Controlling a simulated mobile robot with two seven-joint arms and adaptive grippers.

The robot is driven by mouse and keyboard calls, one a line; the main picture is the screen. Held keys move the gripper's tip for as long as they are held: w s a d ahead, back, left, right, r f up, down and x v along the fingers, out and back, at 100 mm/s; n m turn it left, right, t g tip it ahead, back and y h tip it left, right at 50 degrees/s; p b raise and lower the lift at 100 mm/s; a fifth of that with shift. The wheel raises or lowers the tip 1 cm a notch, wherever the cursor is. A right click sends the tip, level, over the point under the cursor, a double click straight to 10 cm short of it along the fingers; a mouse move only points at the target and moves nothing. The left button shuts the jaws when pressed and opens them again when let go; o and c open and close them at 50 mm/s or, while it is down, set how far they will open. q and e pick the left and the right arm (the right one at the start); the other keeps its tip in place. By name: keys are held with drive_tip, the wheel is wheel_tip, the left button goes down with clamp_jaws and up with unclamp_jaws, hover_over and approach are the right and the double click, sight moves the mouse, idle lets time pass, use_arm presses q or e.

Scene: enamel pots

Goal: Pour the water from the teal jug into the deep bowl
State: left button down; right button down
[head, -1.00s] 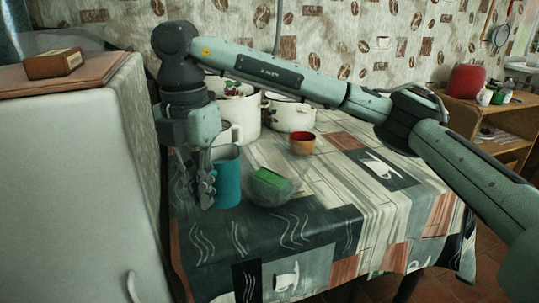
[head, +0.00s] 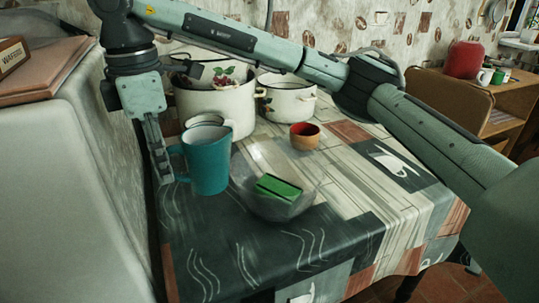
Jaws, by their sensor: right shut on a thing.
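The teal jug (head: 208,163) is near the left side of the table, close to upright with its handle to the left. My right gripper (head: 164,176) is shut on the jug's handle. The jug's base appears slightly above the cloth, but its clearance is hard to tell. Water inside the jug cannot be made out. The deep bowl (head: 265,208) is clear glass and stands just right of and nearer than the jug. A green block-like thing (head: 278,187) shows in the bowl. My left gripper is out of view.
A large white enamel pot (head: 240,105) and a smaller one (head: 288,102) stand behind the jug. A small orange-brown cup (head: 304,137) is right of it. The patterned cloth (head: 330,245) is clear in front and right. A pale cabinet (head: 70,190) stands close on the left.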

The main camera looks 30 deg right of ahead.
sight(184, 145)
drive_tip(key=shift+w+r, duration=0.1)
drive_tip(key=shift+w, duration=0.1)
drive_tip(key=shift+s+r, duration=0.1)
drive_tip(key=shift+d+r+y, duration=0.65)
drive_tip(key=shift+r+y, duration=0.25)
drive_tip(key=shift+r, duration=0.05)
drive_tip(key=shift+d+r+y, duration=0.4)
drive_tip(key=shift+r+y, duration=0.05)
drive_tip(key=shift+y, duration=0.05)
drive_tip(key=shift+d+r+y, duration=0.6)
drive_tip(key=shift+r+y, duration=0.1)
drive_tip(key=shift+r, duration=0.05)
drive_tip(key=shift+d+r+y, duration=0.35)
drive_tip(key=shift+d+y, duration=0.4)
drive_tip(key=shift+d, duration=0.05)
drive_tip(key=shift+d+r+y, duration=0.3)
drive_tip(key=shift+d+y, duration=0.45)
drive_tip(key=shift+d, duration=0.05)
drive_tip(key=shift+d+y, duration=0.7)
drive_tip(key=shift+y, duration=0.3)
drive_tip(key=shift+d+r+y, duration=0.1)
drive_tip(key=shift+d+y, duration=0.15)
drive_tip(key=shift+y, duration=0.25)
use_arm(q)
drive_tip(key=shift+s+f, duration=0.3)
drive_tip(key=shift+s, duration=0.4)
use_arm(e)
drive_tip(key=shift+d+y, duration=0.25)
drive_tip(key=shift+y, duration=0.25)
drive_tip(key=shift+d, duration=0.1)
